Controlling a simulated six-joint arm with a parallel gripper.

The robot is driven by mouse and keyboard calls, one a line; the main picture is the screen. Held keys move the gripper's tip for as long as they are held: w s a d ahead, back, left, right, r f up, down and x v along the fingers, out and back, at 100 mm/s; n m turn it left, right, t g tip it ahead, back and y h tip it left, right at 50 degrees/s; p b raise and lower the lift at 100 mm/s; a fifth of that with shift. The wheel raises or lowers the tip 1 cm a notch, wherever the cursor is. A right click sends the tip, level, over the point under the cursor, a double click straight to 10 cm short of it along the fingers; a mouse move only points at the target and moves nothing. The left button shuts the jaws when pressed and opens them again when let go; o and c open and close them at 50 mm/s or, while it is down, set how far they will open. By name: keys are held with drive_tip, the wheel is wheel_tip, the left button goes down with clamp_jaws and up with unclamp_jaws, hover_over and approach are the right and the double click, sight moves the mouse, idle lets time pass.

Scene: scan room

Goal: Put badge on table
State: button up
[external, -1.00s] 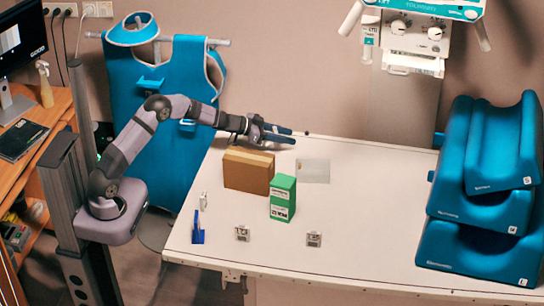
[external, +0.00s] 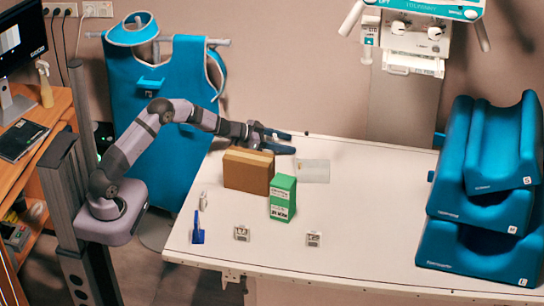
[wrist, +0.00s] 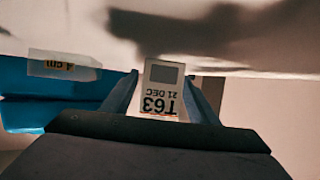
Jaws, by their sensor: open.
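In the wrist view a white badge (wrist: 160,92) with a grey window and upside-down text "T63 21 DEC" shows between my fingertips. I cannot tell whether the fingers touch it. My gripper (external: 280,142) is open at the table's back left edge, above and behind the brown box, its fingers pointing right; the wrist view shows both fingers (wrist: 163,80). No badge is clear between the fingers in the external view. The white table (external: 370,220) carries two small badge-like items, one at the front left (external: 242,233) and one at the front centre (external: 314,239).
A brown box (external: 247,171) and green box (external: 283,198) stand near my gripper, with a clear sheet (external: 313,171) behind. A blue item (external: 197,230) and a small white item (external: 203,201) are at the left. Blue cushions (external: 490,190) are stacked right. The table's centre right is clear.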

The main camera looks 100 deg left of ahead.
drive_tip(key=shift+r, duration=0.1)
drive_tip(key=shift+r, duration=0.15)
drive_tip(key=shift+s+d, duration=0.1)
drive_tip(key=shift+s, duration=0.15)
drive_tip(key=b+v, duration=0.1)
drive_tip(key=v, duration=1)
drive_tip(key=shift+s+d+r, duration=0.1)
drive_tip(key=shift+s+d, duration=0.05)
